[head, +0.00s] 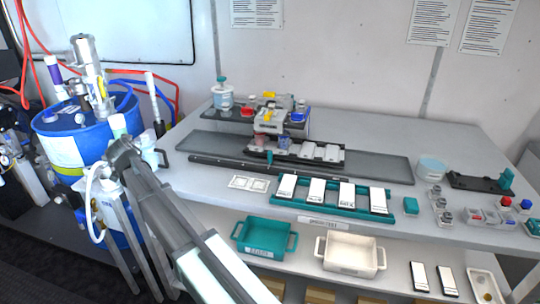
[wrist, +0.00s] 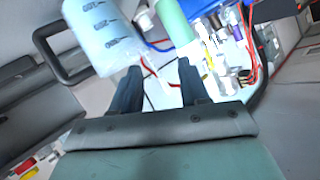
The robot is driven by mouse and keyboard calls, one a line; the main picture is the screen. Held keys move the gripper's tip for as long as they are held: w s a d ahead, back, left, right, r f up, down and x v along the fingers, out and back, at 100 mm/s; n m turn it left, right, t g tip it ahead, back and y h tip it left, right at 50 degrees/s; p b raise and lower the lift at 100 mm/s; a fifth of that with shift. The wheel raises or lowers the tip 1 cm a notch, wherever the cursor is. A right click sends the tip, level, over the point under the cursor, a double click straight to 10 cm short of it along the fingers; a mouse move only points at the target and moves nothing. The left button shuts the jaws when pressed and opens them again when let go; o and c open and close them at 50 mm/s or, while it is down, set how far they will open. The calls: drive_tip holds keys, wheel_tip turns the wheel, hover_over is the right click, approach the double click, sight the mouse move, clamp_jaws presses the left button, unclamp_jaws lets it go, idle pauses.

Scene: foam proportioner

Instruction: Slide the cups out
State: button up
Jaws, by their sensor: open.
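Two small cups, one reddish (head: 258,138) and one bluish (head: 283,144), appear to stand under the head of the foam proportioner (head: 268,120) at the back middle of the bench. They are small, and the machine partly covers them. My gripper (wrist: 158,84) is open, with nothing visible between its two dark fingers. In the head view my gripper (head: 124,146) is far left of the cups, beside the blue drum. The cups do not show in the wrist view.
A clear jug (wrist: 98,35) with a dark handle is close beside my fingers. A blue drum (head: 75,132) stands at left. A teal rack (head: 330,208) of white-topped slabs lies in front of the proportioner. Trays (head: 265,253) sit on the lower shelf.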

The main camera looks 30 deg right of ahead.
drive_tip(key=s+d+r+m+g+h, duration=0.1)
drive_tip(key=s+d+g+h, duration=0.1)
drive_tip(key=d, duration=1.2)
drive_tip(key=m+g, duration=0.3)
drive_tip(key=g, duration=0.5)
approach(269, 152)
drive_tip(key=x, duration=1.1)
drive_tip(key=shift+d+f, duration=0.2)
drive_tip(key=shift+c, duration=0.4)
clamp_jaws()
